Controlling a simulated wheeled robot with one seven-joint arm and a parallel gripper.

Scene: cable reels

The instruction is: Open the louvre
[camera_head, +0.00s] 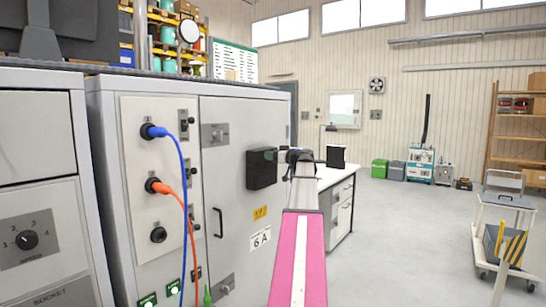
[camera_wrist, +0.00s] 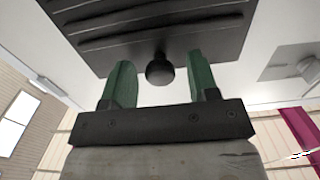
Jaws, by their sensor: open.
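The louvre (camera_wrist: 150,22) is a dark slatted panel with a round black knob (camera_wrist: 159,70) at its lower edge in the wrist view. In the head view the louvre (camera_head: 261,169) is a black block on the grey cabinet door. My gripper (camera_wrist: 160,62) is open, with one green finger on each side of the knob and a visible gap on both sides. I cannot tell how deep the knob sits between the fingers. In the head view my gripper (camera_head: 284,157) is just right of the louvre, its fingers mostly hidden.
The cabinet door (camera_head: 235,120) has a handle (camera_head: 218,222) left of the louvre. A blue cable (camera_head: 184,190) and an orange cable (camera_head: 190,215) hang from sockets further left. A white bench (camera_head: 338,182) stands behind my arm. A trolley (camera_head: 500,235) is at the right; the floor between is clear.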

